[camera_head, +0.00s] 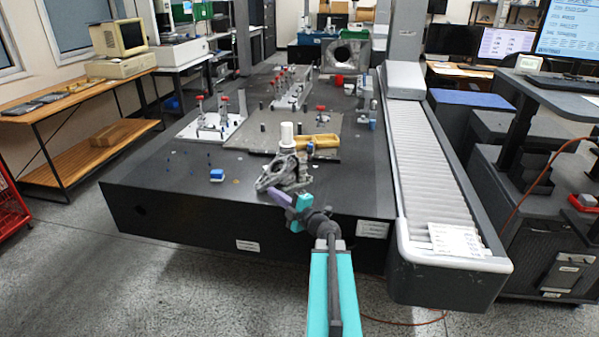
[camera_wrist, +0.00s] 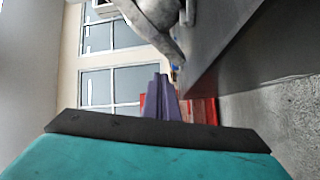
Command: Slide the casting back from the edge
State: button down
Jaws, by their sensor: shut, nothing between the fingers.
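The casting (camera_head: 284,173) is a grey metal part with openings, lying near the front edge of the dark granite table (camera_head: 190,186). In the wrist view the casting (camera_wrist: 160,22) shows at the top, with part of it cut off by the frame. My gripper (camera_head: 272,192) has purple fingers and is at the table's front edge, just in front of the casting. Its fingers also show in the wrist view (camera_wrist: 162,92), together and with nothing between them. I cannot tell whether the fingertips touch the casting.
A white cylinder (camera_head: 287,133) and a yellow part (camera_head: 314,141) stand behind the casting on a plate. A small blue block (camera_head: 217,175) lies to its left. A grey bellows-covered rail (camera_head: 430,165) borders the table at right. The table's front left is mostly clear.

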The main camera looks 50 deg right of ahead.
jog(key=s+d+r+n+b, duration=0.1)
jog(key=s+d+r+n, duration=0.1)
jog(key=s+d, duration=0.2)
jog(key=s+d+r+n+y+b, duration=0.1)
jog(key=s+d+r, duration=0.2)
jog(key=s, duration=0.5)
jog(key=shift+s+d+r+n, duration=0.15)
jog(key=shift+s+d+n, duration=0.25)
jog(key=shift+d, duration=0.4)
jog(key=shift+w, duration=0.1)
send_near(294, 163)
jog(key=w+a, duration=0.4)
jog(key=shift+w+d, duration=1.2)
jog(key=shift+w, duration=0.1)
jog(key=shift+w+d+p, duration=0.35)
jog(key=shift+w+d, duration=0.6)
jog(key=shift+s+a, duration=0.1)
